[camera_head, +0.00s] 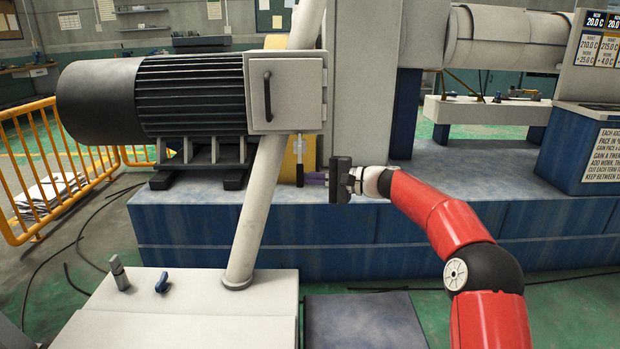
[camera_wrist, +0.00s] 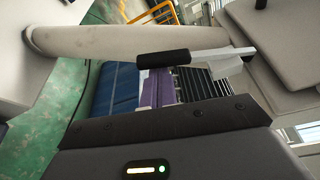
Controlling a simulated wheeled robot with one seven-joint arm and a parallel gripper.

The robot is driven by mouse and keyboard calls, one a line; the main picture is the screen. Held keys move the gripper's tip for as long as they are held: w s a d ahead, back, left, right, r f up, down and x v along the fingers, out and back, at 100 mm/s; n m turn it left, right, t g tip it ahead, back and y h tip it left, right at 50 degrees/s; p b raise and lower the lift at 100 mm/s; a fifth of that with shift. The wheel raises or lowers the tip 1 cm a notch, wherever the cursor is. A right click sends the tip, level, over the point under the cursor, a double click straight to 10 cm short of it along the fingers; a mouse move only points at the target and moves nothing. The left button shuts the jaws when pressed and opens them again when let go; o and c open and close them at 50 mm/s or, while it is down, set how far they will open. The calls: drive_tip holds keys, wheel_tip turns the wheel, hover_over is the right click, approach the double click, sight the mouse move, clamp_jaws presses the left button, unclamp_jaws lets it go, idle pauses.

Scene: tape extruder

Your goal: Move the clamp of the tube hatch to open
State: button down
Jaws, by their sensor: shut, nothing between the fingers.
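The clamp shows in the head view as a thin pale lever with a dark grip (camera_head: 299,174), hanging below the grey box beside the slanted tube (camera_head: 265,190). In the wrist view its black grip (camera_wrist: 163,59) lies across the picture on a pale bar that runs to the right, close to the tube (camera_wrist: 100,41). My gripper (camera_head: 309,178) comes from the right with its purple fingers shut and empty. In the wrist view the fingertips (camera_wrist: 160,76) end right at the grip; I cannot tell whether they touch it. The hatch itself is not clearly seen.
A ribbed black motor (camera_head: 190,95) and a grey box (camera_head: 287,90) with a handle stand above left of my gripper. A grey column (camera_head: 362,80) rises behind it. The blue machine base (camera_head: 480,220) lies behind my arm. Yellow railing (camera_head: 60,160) stands at left.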

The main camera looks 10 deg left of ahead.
drive_tip(key=s+d+r+m, duration=0.1)
drive_tip(key=s+r, duration=0.4)
drive_tip(key=r, duration=0.1)
drive_tip(key=shift+s+d+r, duration=0.15)
drive_tip(key=shift+s, duration=0.1)
idle(0.7)
drive_tip(key=shift+r, duration=0.25)
idle(0.4)
drive_tip(key=shift+f, duration=0.1)
wheel_tip(320, 180, down, 4)
drive_tip(key=d+b, duration=0.1)
drive_tip(key=b, duration=0.1)
drive_tip(key=w+d+r, duration=0.2)
drive_tip(key=d, duration=0.6)
drive_tip(key=shift+w+r+h, duration=0.25)
drive_tip(key=shift+r+h, duration=0.05)
drive_tip(key=shift+r, duration=0.05)
